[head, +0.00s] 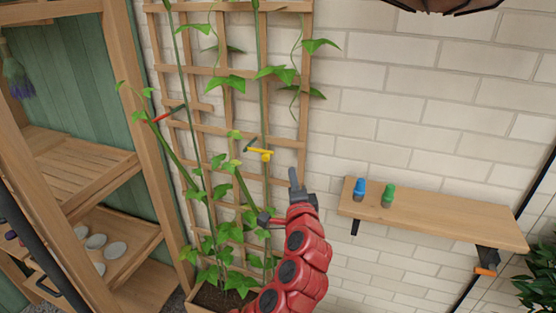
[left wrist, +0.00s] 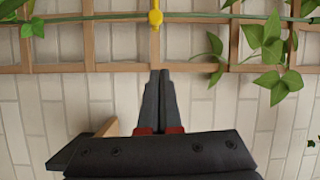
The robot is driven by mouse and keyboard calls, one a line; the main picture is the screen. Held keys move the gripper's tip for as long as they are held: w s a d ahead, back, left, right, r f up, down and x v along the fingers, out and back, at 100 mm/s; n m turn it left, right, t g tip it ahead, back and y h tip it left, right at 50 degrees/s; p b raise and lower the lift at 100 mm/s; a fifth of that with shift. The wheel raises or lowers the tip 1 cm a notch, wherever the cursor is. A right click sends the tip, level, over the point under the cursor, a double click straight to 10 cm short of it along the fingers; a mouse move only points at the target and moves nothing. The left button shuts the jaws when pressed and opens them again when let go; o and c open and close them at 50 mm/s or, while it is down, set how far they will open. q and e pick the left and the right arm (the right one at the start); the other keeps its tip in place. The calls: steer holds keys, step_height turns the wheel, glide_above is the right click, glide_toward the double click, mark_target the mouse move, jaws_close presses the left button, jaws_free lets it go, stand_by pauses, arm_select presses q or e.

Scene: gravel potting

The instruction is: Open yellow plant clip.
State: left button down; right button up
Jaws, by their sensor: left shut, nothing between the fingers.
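The yellow plant clip (head: 259,151) sits on the trellis (head: 303,120) beside a green plant stem, with a dark piece angled up from its left end. I cannot tell whether it is open or closed. In the left wrist view the clip (left wrist: 155,16) is at the top edge, on a stem that runs across the picture. My left gripper (head: 293,177) is shut and empty, below and right of the clip and apart from it. In the left wrist view its fingertips (left wrist: 159,73) point toward the clip with a gap between. My right gripper is not in view.
A red clip (head: 170,113) sits further left on the trellis. A wooden wall shelf (head: 450,222) to the right holds a blue item (head: 360,189) and a green item (head: 388,196). A wooden rack (head: 150,232) stands at left. Leaves hang around the trellis bars.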

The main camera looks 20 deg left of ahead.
mark_target(272, 152)
arm_select(q)
steer(key=w+a+p, duration=0.5)
steer(key=w+a, duration=0.1)
steer(key=shift+w+a+p, duration=0.3)
steer(key=shift+w+a, duration=0.05)
stand_by(0.5)
steer(key=shift+f, duration=0.1)
steer(key=shift+s+a+m+h+p, duration=0.2)
steer(key=shift+s+m+h+p, duration=0.2)
steer(key=shift+h+p, duration=0.25)
steer(key=shift+s+a+m+t+h+p, duration=0.2)
steer(key=shift+m+t+h+p, duration=0.1)
steer(key=shift+h+p, duration=0.15)
